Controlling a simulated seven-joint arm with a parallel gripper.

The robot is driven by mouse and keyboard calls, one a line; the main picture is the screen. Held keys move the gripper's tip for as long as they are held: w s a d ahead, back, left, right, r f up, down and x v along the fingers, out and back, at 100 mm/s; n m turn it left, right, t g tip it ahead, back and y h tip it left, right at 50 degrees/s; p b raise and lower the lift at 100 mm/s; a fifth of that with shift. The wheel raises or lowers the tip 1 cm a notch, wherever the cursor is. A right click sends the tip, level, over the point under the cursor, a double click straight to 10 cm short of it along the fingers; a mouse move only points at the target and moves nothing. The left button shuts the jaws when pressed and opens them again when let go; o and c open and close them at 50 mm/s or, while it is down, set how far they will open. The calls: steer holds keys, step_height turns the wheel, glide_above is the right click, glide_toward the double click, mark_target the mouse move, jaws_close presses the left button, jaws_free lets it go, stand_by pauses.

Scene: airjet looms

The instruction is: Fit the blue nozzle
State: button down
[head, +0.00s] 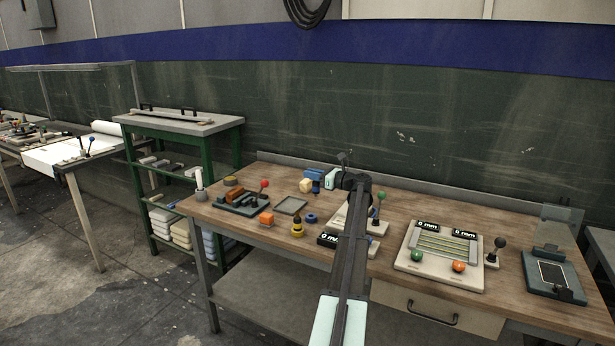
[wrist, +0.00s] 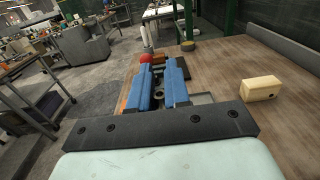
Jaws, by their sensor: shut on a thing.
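My gripper (head: 318,175) hangs over the back middle of the bench, its two blue fingers pointing left in the head view. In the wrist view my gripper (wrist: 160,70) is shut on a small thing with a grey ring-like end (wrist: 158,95). In the head view the dark blue nozzle (head: 316,187) shows just below the fingers; it appears to be what they hold. A pale fixture plate (head: 376,228) with a green-knobbed lever (head: 382,197) and a small display (head: 328,240) is partly hidden behind my arm.
A cream block (head: 306,185) lies beside my gripper. A yellow-and-black nozzle (head: 297,229), a blue ring (head: 310,218), an orange block (head: 266,218) and a grey tray (head: 291,205) stand left of my arm. A dark lever fixture (head: 243,203) is farther left; a pale gauge board (head: 410,262) is right.

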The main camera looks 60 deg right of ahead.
steer(key=shift+s+d+r+m+h, duration=0.15)
steer(key=shift+s+h, duration=0.1)
steer(key=shift+s, duration=0.15)
steer(key=shift+s+d+f+m+h, duration=0.1)
steer(key=shift+s+m+h, duration=0.1)
steer(key=shift+s, duration=0.25)
steer(key=shift+s+d+r+m+h, duration=0.15)
steer(key=shift+s+h, duration=0.1)
steer(key=shift+s, duration=0.15)
steer(key=s+d+r+m+g+h, duration=0.1)
steer(key=s+d+m+g+h, duration=0.8)
steer(key=d+h, duration=0.4)
steer(key=shift+s+d+m+h, duration=0.4)
steer(key=shift+s+d+m, duration=0.1)
steer(key=shift+s+m, duration=0.5)
steer(key=shift+f, duration=2.8)
steer(key=shift+f, duration=1.4)
steer(key=c, duration=1)
jaws_free()
steer(key=shift+s+a, duration=0.1)
steer(key=shift+a, duration=0.05)
